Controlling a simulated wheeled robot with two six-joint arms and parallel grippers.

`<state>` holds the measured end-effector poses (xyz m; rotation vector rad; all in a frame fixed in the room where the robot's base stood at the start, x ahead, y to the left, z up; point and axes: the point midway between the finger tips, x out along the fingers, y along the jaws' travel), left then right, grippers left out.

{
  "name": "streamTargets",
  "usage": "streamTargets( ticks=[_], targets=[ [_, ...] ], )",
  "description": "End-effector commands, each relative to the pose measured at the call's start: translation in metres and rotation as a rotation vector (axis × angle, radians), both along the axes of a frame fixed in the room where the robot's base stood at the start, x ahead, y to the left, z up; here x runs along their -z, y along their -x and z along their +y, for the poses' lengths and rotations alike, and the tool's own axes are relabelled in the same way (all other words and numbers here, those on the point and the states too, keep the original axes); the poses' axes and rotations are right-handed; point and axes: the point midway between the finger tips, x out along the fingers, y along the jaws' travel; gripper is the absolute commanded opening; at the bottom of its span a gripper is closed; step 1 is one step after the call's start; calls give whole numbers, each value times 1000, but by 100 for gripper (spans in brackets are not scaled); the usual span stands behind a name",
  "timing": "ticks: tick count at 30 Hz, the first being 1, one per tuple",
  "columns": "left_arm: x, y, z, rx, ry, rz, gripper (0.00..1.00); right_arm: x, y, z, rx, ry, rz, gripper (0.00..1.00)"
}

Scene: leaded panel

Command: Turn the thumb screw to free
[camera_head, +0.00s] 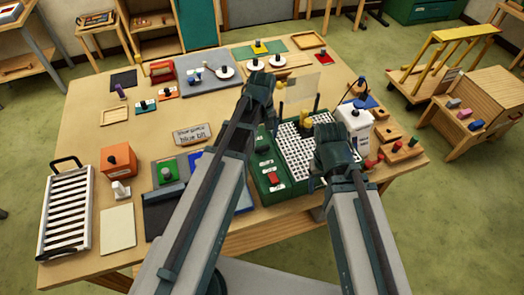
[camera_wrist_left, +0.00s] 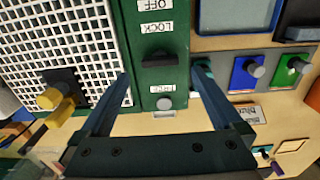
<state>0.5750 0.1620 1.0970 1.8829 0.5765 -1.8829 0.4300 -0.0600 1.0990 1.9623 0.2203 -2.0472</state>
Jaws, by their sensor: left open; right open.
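The left wrist view looks down on a green panel strip (camera_wrist_left: 145,10) with labels reading OFF and LOCK, and a third one too blurred to read surely. A dark knob (camera_wrist_left: 158,58), apparently the thumb screw, sits between LOCK and that third label. A grey round knob (camera_wrist_left: 165,104) is just past the third label. My left gripper (camera_wrist_left: 163,76) is open, its fingers apart on either side of the strip, with nothing between them. In the head view my left gripper (camera_head: 259,88) hides part of the strip. My right gripper (camera_head: 333,148) is over the white grid's right side; its fingertips are unclear.
The white grid (camera_head: 296,150) lies beside the strip, with a yellow knob (camera_head: 305,118) at its far edge. A red switch (camera_head: 272,180) is on the green base's near end. A white container (camera_head: 355,122) stands on the right. Blue (camera_wrist_left: 240,84) and green (camera_wrist_left: 280,82) knobbed plates lie nearby.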

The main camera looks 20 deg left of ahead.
Motion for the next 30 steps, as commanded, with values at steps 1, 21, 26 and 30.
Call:
streamTargets(
  ticks=[1, 21, 26, 30],
  targets=[
    [15, 0, 0, 0, 0, 0, 100, 15, 0, 0, -2, 0, 0, 67],
    [51, 0, 0, 0, 0, 0, 100, 51, 0, 0, -13, 2, 1, 67],
    [51, 0, 0, 0, 0, 0, 73, 51, 0, 0, -12, 2, 1, 67],
    [51, 0, 0, 0, 0, 0, 48, 51, 0, 0, -12, 2, 1, 67]
  ],
)
